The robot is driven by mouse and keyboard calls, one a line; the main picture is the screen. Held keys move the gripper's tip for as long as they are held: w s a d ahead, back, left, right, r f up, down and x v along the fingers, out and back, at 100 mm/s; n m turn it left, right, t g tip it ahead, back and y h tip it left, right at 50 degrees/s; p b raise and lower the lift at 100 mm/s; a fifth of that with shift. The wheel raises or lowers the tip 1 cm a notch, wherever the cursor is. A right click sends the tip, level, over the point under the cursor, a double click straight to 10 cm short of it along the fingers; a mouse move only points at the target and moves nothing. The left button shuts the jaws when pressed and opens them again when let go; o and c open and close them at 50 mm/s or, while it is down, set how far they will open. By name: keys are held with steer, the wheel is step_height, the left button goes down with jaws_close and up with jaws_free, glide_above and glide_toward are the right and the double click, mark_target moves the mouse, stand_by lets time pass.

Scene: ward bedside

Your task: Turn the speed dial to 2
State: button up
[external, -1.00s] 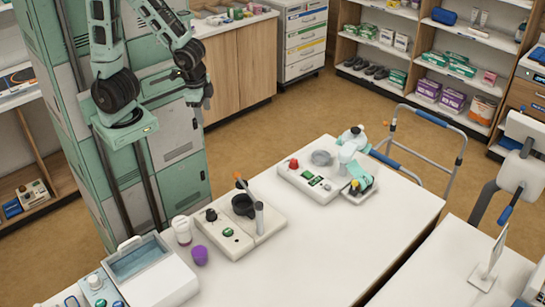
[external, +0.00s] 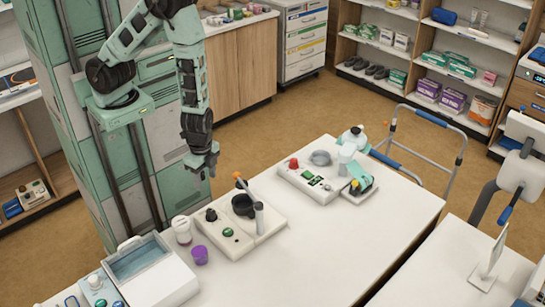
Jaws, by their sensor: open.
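A cream device (external: 240,238) near the table's far left edge has a black dial (external: 211,215), a green button (external: 228,232), a dark round cup (external: 243,204) and an orange-tipped lever. A second pale device (external: 310,183) to its right carries a red knob (external: 293,163) and a small green display. Which of the knobs is the speed dial, and any numbers on them, I cannot make out. My gripper (external: 203,173) is open and empty, pointing down. It is above and behind the cream device in the picture, apart from the black dial and touching nothing.
A white bottle (external: 182,230) and a purple cup (external: 200,255) stand left of the cream device. A lidded white bin (external: 155,275) is at the front left. A walker (external: 430,118) stands behind the table.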

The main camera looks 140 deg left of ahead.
mark_target(211, 211)
step_height(211, 211, down, 13)
steer(key=b, duration=0.9)
steer(key=shift+f, duration=0.15)
steer(key=shift+f+b, duration=0.5)
steer(key=shift+f, duration=0.45)
steer(key=c, duration=1)
